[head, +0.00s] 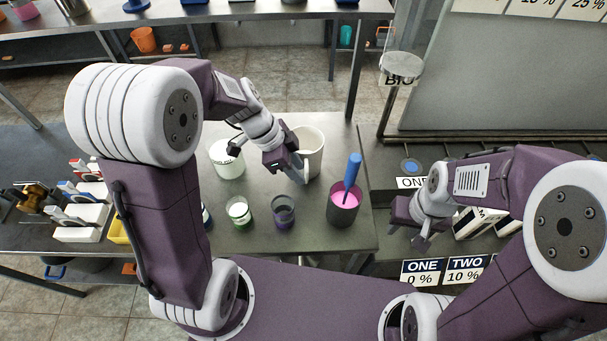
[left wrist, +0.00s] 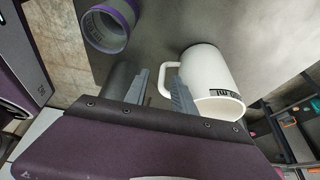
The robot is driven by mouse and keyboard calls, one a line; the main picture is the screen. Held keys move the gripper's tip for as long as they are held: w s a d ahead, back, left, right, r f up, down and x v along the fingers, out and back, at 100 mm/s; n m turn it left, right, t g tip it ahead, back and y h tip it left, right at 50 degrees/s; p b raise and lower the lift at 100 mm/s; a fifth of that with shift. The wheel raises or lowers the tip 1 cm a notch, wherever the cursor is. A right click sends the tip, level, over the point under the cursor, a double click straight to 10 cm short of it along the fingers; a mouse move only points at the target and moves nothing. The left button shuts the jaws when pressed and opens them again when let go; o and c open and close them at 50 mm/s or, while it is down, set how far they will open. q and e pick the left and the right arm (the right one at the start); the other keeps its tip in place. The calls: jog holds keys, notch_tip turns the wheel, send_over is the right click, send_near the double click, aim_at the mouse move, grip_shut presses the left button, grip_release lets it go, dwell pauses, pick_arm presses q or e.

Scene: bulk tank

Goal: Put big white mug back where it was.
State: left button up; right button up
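The big white mug (head: 312,150) stands upright at the back of the dark table, right of the middle. In the left wrist view the mug (left wrist: 212,75) shows its handle and part of a dark label near the rim. My left gripper (head: 301,173) is at the handle side of the mug. In the left wrist view its two fingers (left wrist: 160,90) are apart, with the handle between them and some gap showing. My right gripper (head: 411,236) is empty, its fingers apart, right of the table.
A smaller white mug (head: 228,163), a green-filled glass (head: 239,213), a purple cup (head: 283,213) and a grey cup of pink liquid (head: 342,210) with a blue-handled tool (head: 352,170) stand close by. Boxes (head: 478,222) and ONE/TWO signs (head: 422,272) are at right.

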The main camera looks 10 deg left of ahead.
pick_arm(q)
jog(key=v, duration=0.7)
jog(key=shift+r+p, duration=0.2)
jog(key=shift+p, duration=0.25)
jog(key=shift+a, duration=0.1)
jog(key=s+a+f+n+y+p, duration=0.4)
jog(key=s+n, duration=0.5)
jog(key=n, duration=0.6)
jog(key=shift+a+f+n, duration=0.3)
jog(key=shift+a+f, duration=0.45)
jog(key=shift+a, duration=0.1)
jog(key=shift+s, duration=0.1)
